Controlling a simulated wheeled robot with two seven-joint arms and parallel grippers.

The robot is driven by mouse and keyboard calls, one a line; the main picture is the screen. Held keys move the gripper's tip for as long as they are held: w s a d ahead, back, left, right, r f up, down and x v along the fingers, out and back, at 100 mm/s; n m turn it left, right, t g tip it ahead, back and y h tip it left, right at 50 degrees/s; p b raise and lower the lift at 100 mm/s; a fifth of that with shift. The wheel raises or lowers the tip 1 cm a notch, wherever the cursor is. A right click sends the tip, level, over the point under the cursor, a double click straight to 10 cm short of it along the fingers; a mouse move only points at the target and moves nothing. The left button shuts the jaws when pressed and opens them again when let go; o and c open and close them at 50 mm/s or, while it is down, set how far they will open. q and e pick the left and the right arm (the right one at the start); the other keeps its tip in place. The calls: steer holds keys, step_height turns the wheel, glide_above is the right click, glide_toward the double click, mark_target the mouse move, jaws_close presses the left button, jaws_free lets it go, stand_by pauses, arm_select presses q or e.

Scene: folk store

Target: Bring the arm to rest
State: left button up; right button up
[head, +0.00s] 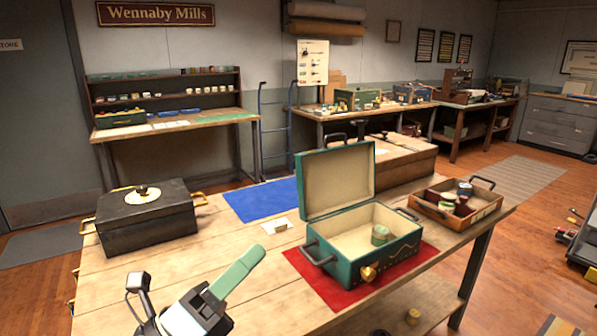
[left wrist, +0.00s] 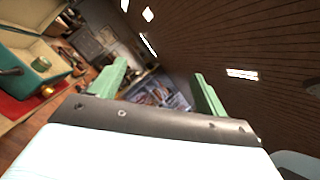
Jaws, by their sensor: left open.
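My left gripper (head: 238,270) is raised over the near left part of the wooden table, pointing up and to the right in the head view. In the left wrist view its two green fingers (left wrist: 158,90) stand wide apart with nothing between them. It is apart from the open teal case (head: 365,240), which stands on a red mat to its right. A small round green tin (head: 380,235) lies inside the case, and the case also shows in the left wrist view (left wrist: 52,62). My right gripper is not in view.
A black lidded box (head: 147,221) stands at the table's left. A wooden tray (head: 474,215) with several tins is at right. The table's near left is bare.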

arm_select(q)
steer(key=a+f+n+y, duration=0.7)
steer(key=f+n+y, duration=0.15)
steer(key=n, duration=0.45)
steer(key=a+f+n+y, duration=0.75)
steer(key=n+y, duration=0.25)
steer(key=n, duration=0.3)
steer(key=s+f+n+g, duration=0.9)
steer(key=s+f+g, duration=0.3)
steer(key=s+f, duration=0.6)
step_height(320, 180, down, 22)
steer(key=s+a, duration=0.2)
steer(key=s+a+f+g, duration=0.1)
steer(key=s+a+f, duration=0.3)
steer(key=s+f, duration=1.1)
steer(key=shift+s+a+f+m+g, duration=0.2)
steer(key=shift+s+m+g, duration=0.15)
steer(key=shift+s, duration=0.25)
